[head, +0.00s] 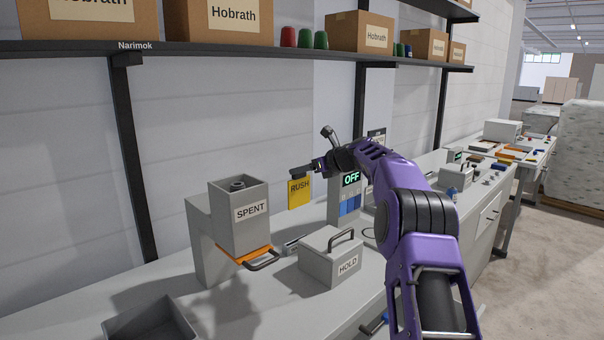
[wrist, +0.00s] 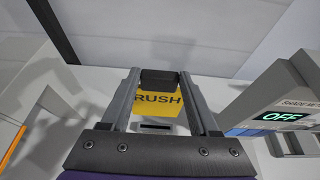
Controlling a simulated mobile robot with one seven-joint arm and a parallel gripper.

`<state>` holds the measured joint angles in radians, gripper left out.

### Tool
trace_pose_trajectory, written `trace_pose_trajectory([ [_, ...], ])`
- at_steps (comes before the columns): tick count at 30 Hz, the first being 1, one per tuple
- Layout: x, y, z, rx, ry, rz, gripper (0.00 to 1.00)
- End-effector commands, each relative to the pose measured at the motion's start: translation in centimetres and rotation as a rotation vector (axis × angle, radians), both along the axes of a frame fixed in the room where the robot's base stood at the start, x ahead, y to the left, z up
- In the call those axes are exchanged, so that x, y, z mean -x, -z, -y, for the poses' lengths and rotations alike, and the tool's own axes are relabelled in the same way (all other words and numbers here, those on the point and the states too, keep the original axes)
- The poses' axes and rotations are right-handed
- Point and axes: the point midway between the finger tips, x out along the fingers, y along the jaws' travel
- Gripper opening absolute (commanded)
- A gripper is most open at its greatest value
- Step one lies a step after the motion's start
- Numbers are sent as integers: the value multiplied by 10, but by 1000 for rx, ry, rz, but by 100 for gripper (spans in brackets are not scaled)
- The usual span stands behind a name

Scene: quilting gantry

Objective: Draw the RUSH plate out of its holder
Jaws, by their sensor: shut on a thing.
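The yellow RUSH plate (head: 299,194) hangs upright from my gripper (head: 304,173), its lettering facing the head camera. My gripper is shut on the plate's dark upper part. In the wrist view the plate (wrist: 158,101) shows between the two fingers of my gripper (wrist: 160,78). A small low grey piece with a dark slot (head: 291,244), which looks like the holder, is on the bench below. The plate's lower edge appears clear of it, with a gap of bench and wall between. The slot (wrist: 156,127) also shows in the wrist view, just under the plate.
The grey SPENT bin (head: 251,228) on its stand, with an orange slide and black handle (head: 264,262), is left. The HOLD box (head: 331,265) is in front. A panel reading OFF (head: 351,179) stands close right. A loaded shelf (head: 240,45) runs above.

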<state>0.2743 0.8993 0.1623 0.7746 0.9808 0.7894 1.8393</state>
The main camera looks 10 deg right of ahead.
Motion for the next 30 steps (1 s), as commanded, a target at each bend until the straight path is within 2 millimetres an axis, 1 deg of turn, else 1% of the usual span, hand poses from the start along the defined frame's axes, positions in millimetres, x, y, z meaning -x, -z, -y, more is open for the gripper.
trace_pose_trajectory([
  [3,8,3,6,-1,1,1,0],
  [30,60,2,41,0,2,1,0],
])
